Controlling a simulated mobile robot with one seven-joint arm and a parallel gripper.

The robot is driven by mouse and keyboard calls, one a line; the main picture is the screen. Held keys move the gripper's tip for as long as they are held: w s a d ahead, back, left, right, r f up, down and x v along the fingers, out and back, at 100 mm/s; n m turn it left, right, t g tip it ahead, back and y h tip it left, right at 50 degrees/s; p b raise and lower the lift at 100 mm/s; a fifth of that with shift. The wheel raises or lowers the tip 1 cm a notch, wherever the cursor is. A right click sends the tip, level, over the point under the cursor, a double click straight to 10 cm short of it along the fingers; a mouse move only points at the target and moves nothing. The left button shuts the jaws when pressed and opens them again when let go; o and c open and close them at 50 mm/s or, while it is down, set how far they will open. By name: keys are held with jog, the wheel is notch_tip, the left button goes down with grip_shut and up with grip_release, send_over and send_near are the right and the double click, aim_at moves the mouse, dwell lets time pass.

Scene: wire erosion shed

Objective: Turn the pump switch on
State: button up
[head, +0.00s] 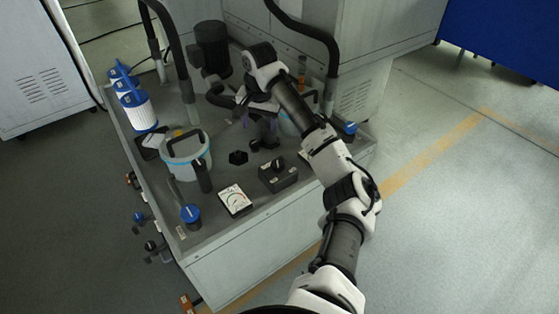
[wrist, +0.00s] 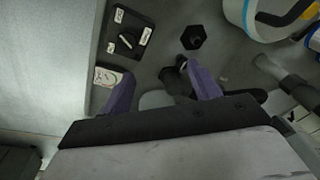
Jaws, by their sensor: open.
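A black switch box with a rotary knob and small white labels, which looks like the pump switch (head: 279,178), sits on the grey tank top near its front edge. In the wrist view the switch box (wrist: 127,36) is at the upper left, its knob set diagonally; the label text is too small to read. My gripper (head: 262,128) is above the tank top, behind the switch box and apart from it. In the wrist view its purple fingers (wrist: 162,90) are spread wide with nothing held between them. My forearm passes close to the right of the switch in the head view.
A black hexagonal cap (head: 238,157) and a white dial gauge (head: 235,200) are near the switch. A bucket with a blue band (head: 187,157) stands left. Blue-and-white filters (head: 137,107), a dark pump motor (head: 211,47) and hoses stand behind. Open floor (head: 470,200) lies right.

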jog(key=m+g, duration=0.1)
send_over(278, 164)
jog(key=shift+h, duration=0.4)
notch_tip(278, 164, down, 14)
jog(key=shift+a+r, duration=0.1)
